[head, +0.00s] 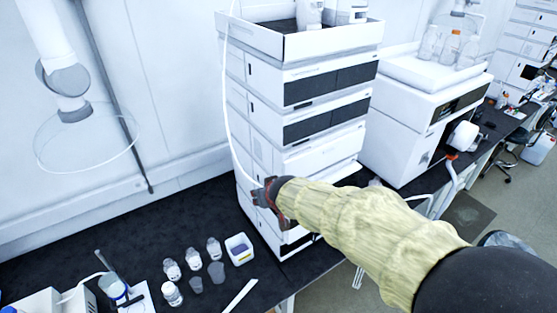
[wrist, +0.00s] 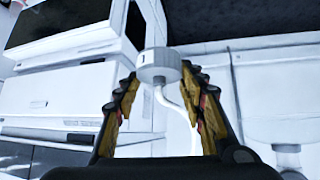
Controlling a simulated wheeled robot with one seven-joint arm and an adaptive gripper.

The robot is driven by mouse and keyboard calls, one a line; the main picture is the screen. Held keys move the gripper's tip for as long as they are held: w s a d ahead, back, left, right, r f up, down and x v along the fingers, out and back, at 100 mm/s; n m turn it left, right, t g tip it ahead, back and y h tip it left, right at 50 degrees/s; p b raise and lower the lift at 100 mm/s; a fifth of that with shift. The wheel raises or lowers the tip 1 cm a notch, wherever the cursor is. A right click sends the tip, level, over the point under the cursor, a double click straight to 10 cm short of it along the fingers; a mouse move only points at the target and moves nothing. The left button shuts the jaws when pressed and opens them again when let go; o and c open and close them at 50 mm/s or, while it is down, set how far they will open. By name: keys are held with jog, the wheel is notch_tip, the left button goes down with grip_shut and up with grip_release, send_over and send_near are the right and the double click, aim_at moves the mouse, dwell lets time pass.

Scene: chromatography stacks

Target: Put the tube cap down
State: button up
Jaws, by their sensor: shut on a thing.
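The tube cap (wrist: 158,66) is a small round white-grey piece between my fingertips in the wrist view. A thin white tube (wrist: 174,103) curves away from it between the fingers. My gripper (wrist: 158,82) is shut on the cap. In the head view my gripper (head: 262,194) is in front of the lower left part of the instrument stack, above the dark bench. The white tube (head: 226,95) runs from the top of the picture down to it. The cap itself cannot be made out in the head view.
The chromatography stack (head: 262,115) stands close by, with an open tray (head: 330,42) on top. On the dark bench (head: 205,215) are several small bottles (head: 172,270) and a white square container (head: 240,249). Bare bench lies behind them.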

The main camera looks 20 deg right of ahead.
jog(key=a+f+n+y, duration=0.1)
jog(key=a+f, duration=0.2)
jog(key=f, duration=1)
jog(key=shift+w, duration=0.45)
jog(key=shift+a+f, duration=0.1)
jog(key=shift+f, duration=0.15)
